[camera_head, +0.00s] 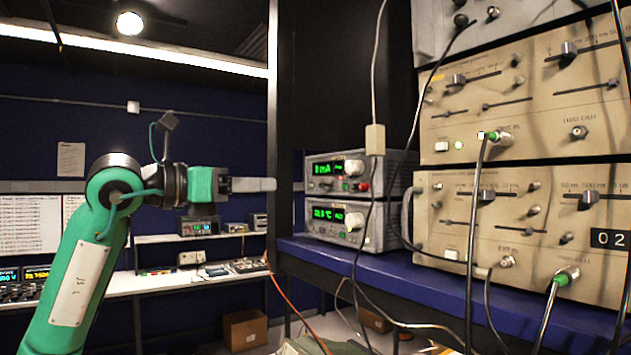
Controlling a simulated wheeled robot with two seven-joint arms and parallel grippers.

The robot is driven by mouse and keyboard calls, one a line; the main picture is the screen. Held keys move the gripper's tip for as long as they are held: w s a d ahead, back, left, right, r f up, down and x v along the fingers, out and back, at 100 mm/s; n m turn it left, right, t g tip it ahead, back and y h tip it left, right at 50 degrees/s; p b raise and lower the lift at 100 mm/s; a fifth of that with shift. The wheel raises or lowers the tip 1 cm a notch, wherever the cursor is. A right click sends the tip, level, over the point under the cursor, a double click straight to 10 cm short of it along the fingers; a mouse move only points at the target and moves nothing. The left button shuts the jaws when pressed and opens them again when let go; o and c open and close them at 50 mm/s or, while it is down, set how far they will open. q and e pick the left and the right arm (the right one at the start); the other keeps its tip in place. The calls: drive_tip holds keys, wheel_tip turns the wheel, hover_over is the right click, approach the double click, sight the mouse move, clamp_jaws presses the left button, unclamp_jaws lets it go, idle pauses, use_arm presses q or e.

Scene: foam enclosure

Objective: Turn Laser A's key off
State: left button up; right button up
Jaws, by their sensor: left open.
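Two small grey instruments with green displays are stacked on a blue shelf right of centre. The upper instrument (323,186) has a display, a large pale knob and a small red part at its lower right. The lower instrument (325,233) has a similar display and knob. I cannot tell from the labels which unit is Laser A, and no key can be made out clearly. My left gripper (262,184) is open and empty, seen side-on, pointing right. In the picture its fingertips are left of the upper instrument, apart from it. My right gripper is out of view.
Large beige rack units (520,110) with knobs and plugged cables fill the right. A dark upright post (282,120) stands left of the instruments. Loose cables (377,90) hang in front of the instruments' right side. The blue shelf (420,280) has a free front edge. A white bench (155,287) stands behind.

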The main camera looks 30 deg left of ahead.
sight(321, 185)
use_arm(q)
drive_tip(key=p+x, duration=0.5)
drive_tip(key=x, duration=0.7)
drive_tip(key=shift+d, duration=0.15)
clamp_jaws()
